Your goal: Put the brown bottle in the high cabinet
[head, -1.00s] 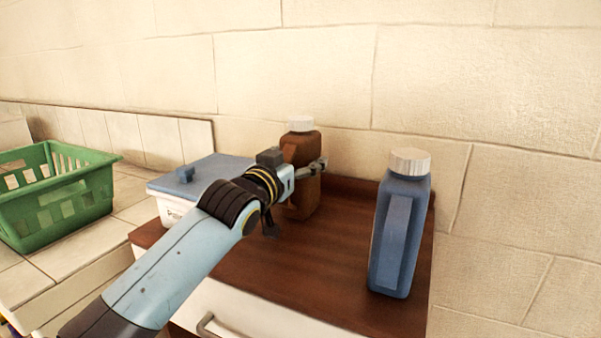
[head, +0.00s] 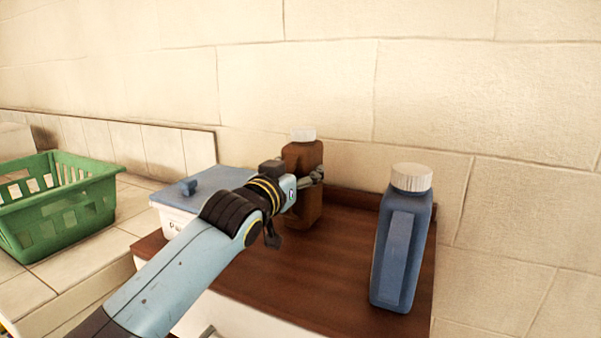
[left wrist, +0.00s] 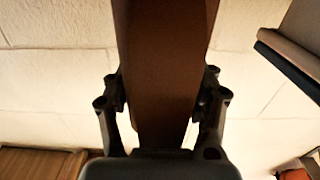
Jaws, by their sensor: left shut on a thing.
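The brown bottle (head: 304,156) with a white cap stands upright at the back of the dark wooden top, near the wall. My left gripper (head: 309,184) is shut on it around its middle. In the left wrist view the brown bottle (left wrist: 165,70) fills the space between the two fingers of my left gripper (left wrist: 163,95), which touch its sides. I cannot tell whether its base rests on the wood or is slightly off it. The high cabinet cannot be made out in these views. My right gripper is not in view.
A blue bottle (head: 401,245) with a white cap stands at the right on the wooden top (head: 270,290). A white box with a blue lid (head: 205,187) sits left of the brown bottle. A green basket (head: 60,205) stands on the tiled counter. The middle of the wooden top is clear.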

